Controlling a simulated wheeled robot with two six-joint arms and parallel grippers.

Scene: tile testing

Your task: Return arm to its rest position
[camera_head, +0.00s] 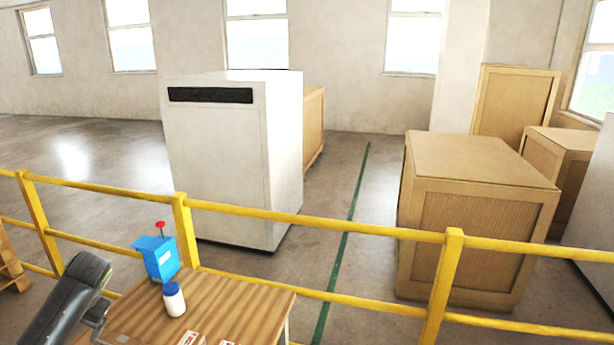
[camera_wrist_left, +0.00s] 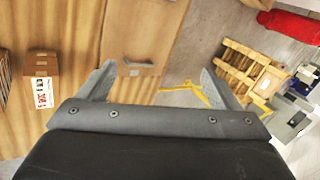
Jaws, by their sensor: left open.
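My left arm (camera_head: 68,302) comes in at the lower left of the head view, beside the left edge of the wooden table. In the left wrist view my left gripper (camera_wrist_left: 158,82) is open, with its two grey fingers spread wide. Nothing sits gripped between the fingers. Behind the gap lies a brown panel or box with a small grey piece (camera_wrist_left: 137,64) on it; I cannot tell what it is. My right arm and gripper are not in view.
The wooden table (camera_head: 240,304) holds a blue box with a red knob (camera_head: 160,258), a white bottle with a blue cap (camera_head: 174,301) and small labelled cartons (camera_wrist_left: 42,66). A yellow railing (camera_head: 320,223) runs behind it. Wooden pallets (camera_wrist_left: 240,72) stand on the floor.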

